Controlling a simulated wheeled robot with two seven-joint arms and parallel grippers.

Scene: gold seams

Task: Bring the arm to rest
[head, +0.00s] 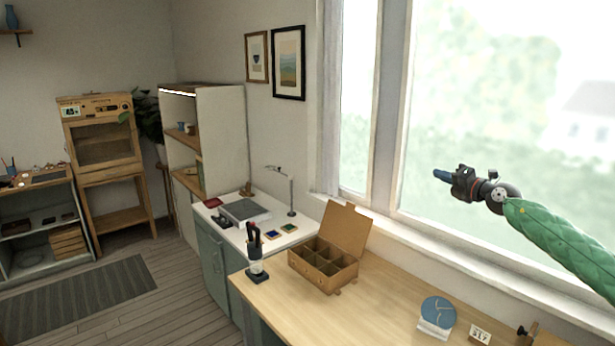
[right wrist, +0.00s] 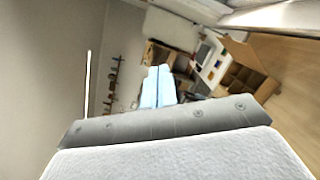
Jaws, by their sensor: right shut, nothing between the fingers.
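My right gripper (head: 440,174) is raised in front of the window at the right of the head view, at the end of my green-sleeved right arm. Its blue fingertips point left and are together, with nothing between them. In the right wrist view the two pale blue fingers (right wrist: 158,86) lie side by side, shut and empty. The gripper is apart from the wooden desk (head: 385,300) and touches nothing. My left gripper does not show in either view.
On the desk stand an open compartment box (head: 325,262), a black tool cup (head: 256,262), a blue disc (head: 438,311) on a white block and a small number card (head: 480,334). A white counter (head: 263,228) with a lamp stands beyond. The window (head: 490,120) is close behind the arm.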

